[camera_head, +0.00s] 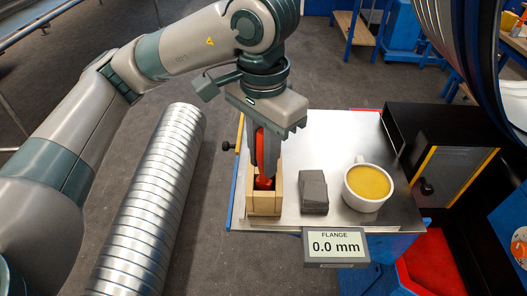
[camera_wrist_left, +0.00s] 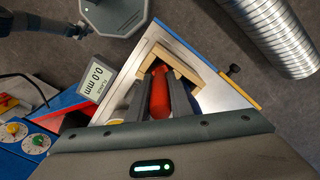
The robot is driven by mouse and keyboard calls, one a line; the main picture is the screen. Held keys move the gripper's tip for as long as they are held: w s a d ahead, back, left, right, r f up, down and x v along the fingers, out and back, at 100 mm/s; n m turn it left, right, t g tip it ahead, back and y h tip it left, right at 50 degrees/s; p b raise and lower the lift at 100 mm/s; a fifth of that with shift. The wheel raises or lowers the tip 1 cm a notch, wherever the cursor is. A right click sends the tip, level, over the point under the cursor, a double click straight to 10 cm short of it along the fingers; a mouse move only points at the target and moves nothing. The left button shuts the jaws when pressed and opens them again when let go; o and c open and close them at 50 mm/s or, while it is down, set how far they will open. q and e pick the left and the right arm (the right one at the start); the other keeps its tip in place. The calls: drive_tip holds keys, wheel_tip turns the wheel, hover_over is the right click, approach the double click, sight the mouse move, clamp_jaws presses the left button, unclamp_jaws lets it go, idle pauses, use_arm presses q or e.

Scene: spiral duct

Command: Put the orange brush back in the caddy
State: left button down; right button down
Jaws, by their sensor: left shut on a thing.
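My left gripper (camera_head: 264,168) points down over the wooden caddy (camera_head: 265,207) and is shut on the orange brush (camera_head: 259,150), which looks red-orange. The brush's lower end shows low between the caddy's walls; whether it touches the caddy's floor is hidden. In the left wrist view the brush (camera_wrist_left: 160,96) lies between the two fingers (camera_wrist_left: 157,108), with the caddy's wooden rim (camera_wrist_left: 176,59) around its far end. My right gripper is not in view.
The caddy stands at the left of a metal-topped table (camera_head: 334,130). A display (camera_head: 335,247) reads 0.0 mm. A spiral duct (camera_head: 155,205) lies left of the table.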

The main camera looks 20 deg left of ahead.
use_arm(q)
drive_tip(key=shift+f, duration=0.15)
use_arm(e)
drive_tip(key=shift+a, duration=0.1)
use_arm(q)
drive_tip(key=shift+f+b, duration=0.2)
drive_tip(key=shift+b, duration=0.1)
drive_tip(key=c, duration=1.6)
unclamp_jaws()
drive_tip(key=shift+r, duration=0.1)
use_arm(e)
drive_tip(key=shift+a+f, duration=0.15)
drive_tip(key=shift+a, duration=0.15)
use_arm(q)
drive_tip(key=shift+r, duration=0.1)
